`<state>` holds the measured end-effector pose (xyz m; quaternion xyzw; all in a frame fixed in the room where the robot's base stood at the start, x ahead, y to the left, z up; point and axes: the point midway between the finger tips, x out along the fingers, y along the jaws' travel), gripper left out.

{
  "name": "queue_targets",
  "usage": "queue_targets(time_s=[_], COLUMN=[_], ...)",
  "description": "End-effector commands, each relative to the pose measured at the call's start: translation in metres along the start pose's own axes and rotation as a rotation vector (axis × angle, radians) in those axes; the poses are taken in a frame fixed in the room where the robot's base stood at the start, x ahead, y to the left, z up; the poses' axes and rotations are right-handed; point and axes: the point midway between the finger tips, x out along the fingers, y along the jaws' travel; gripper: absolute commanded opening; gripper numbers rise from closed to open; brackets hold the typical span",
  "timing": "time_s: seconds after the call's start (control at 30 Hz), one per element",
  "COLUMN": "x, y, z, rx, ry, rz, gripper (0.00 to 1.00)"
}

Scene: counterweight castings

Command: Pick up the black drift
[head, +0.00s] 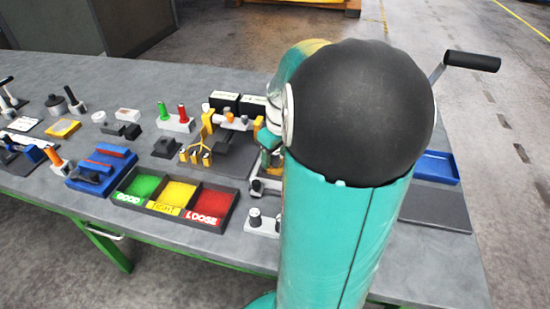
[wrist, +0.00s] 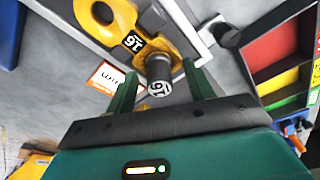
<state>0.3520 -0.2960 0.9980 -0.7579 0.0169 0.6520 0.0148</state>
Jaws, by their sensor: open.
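In the wrist view, a dark cylinder (wrist: 158,68) with a pale end face marked 16 points toward the camera; it looks like the black drift. A yellow part (wrist: 112,18) with a ring and its own 16 label lies just beyond it. My gripper (wrist: 158,82) is open, with one green finger on each side of the cylinder. I cannot tell whether either finger touches it. In the head view my arm hides the gripper's fingers and this cylinder.
A tray with green, yellow and red compartments (head: 172,212) stands at the table's front edge, labelled GOOD, TIGHT and LOOSE. A white card (wrist: 108,77) lies left of the fingers. A dark knob (wrist: 228,35) stands to the right. A blue tray (head: 437,168) is right of my arm.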

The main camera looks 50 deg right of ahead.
Motion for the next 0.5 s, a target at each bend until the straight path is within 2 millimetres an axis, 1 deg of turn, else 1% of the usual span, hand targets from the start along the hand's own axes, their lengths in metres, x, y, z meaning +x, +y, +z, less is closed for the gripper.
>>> queue_targets(time_s=[0.03, 0.17, 0.2, 0.27, 0.3, 0.33, 0.37, 0.5], x=[-0.0002, -0.0004, -0.0004, -0.0005, -0.0005, -0.0008, -0.0009, -0.0011], y=[0.0000, 0.0000, 0.0001, 0.0001, 0.0001, 0.0002, 0.0002, 0.0002], z=[-0.0001, -0.0001, -0.0001, -0.0001, -0.0001, -0.0004, -0.0004, -0.0004], rx=[0.000, 0.000, 0.000, 0.000, 0.000, 0.000, 0.000, 0.000], ry=[0.000, 0.000, 0.000, 0.000, 0.000, 0.001, 0.001, 0.001], rz=[0.000, 0.000, 0.000, 0.000, 0.001, 0.001, 0.001, 0.001], gripper=[0.53, 0.28, 0.20, 0.08, 0.05, 0.05, 0.01, 0.01])
